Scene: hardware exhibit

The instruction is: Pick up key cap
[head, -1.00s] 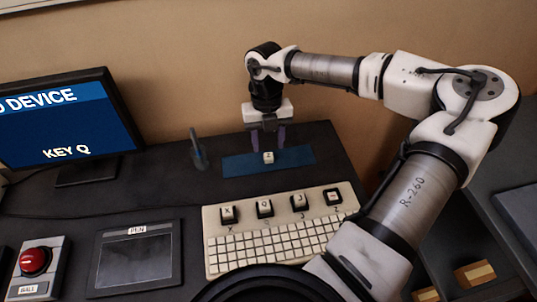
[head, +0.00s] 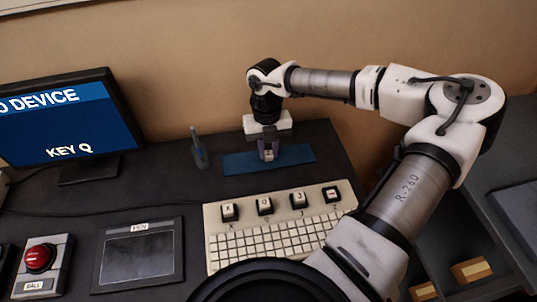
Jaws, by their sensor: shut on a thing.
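A small pale key cap (head: 268,155) is at the blue mat (head: 237,164) behind the keyboard. My gripper (head: 268,153) points down over the mat with its two purplish fingers close in on the cap's sides. It is shut on the key cap, and the fingers hide most of it. I cannot tell whether the cap still touches the mat.
The keyboard (head: 273,238) in front of the mat has several larger raised keys along its back row. A pen stand (head: 200,157) is left of the mat. A tablet (head: 138,258), a red button box (head: 42,262) and a monitor (head: 70,125) are further left.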

